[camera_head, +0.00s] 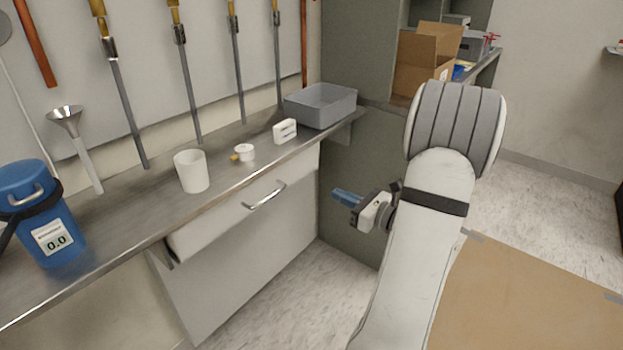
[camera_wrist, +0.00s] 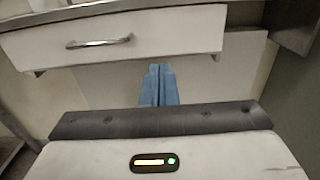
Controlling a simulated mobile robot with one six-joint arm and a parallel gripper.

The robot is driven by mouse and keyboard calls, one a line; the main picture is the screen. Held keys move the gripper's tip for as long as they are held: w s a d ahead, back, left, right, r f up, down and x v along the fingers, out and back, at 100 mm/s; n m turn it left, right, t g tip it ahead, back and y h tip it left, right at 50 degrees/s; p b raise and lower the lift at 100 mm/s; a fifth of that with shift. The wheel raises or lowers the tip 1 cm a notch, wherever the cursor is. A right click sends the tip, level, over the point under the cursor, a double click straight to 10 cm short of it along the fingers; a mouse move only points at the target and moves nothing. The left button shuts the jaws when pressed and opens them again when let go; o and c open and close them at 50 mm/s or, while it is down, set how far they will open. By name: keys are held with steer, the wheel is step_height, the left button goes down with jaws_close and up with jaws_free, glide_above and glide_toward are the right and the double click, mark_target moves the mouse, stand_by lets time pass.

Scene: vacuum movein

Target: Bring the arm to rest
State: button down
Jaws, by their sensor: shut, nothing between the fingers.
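My gripper (camera_head: 341,196) shows in the head view at the end of my white and grey arm, out in front of the counter's right end. Its blue fingers also show in the wrist view (camera_wrist: 160,84), pressed together with nothing between them. The gripper is in free air, apart from the white drawer (camera_head: 245,210) and its metal handle (camera_head: 264,197). In the wrist view the drawer (camera_wrist: 180,35) and its handle (camera_wrist: 99,42) lie beyond the fingertips, higher in the picture.
The metal counter (camera_head: 130,213) bears a blue canister (camera_head: 40,215), a white cup (camera_head: 191,171), a small white item (camera_head: 243,152), a white block (camera_head: 285,131) and a grey bin (camera_head: 321,106). A cardboard box (camera_head: 425,60) stands behind my arm. Brown sheeting (camera_head: 530,300) covers floor at right.

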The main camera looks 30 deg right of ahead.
steer(key=s+a+r+n+g+y+p, duration=0.1)
steer(key=s+a+r+n+g+p, duration=0.1)
steer(key=a+r+n+g+p, duration=0.5)
steer(key=s+a+r+n+g+y, duration=0.1)
steer(key=s+a+n+g, duration=0.2)
steer(key=a, duration=0.7)
steer(key=s+a+r+n+g+y+p, duration=0.15)
steer(key=a+r+n+g+p, duration=0.25)
steer(key=a+n, duration=0.4)
steer(key=s+a+r+n+h+p, duration=0.2)
steer(key=s+r+n+h+p, duration=0.7)
steer(key=n, duration=0.5)
steer(key=shift+s+r+h+p, duration=0.35)
steer(key=shift+r+h+p, duration=0.1)
steer(key=shift+r, duration=0.9)
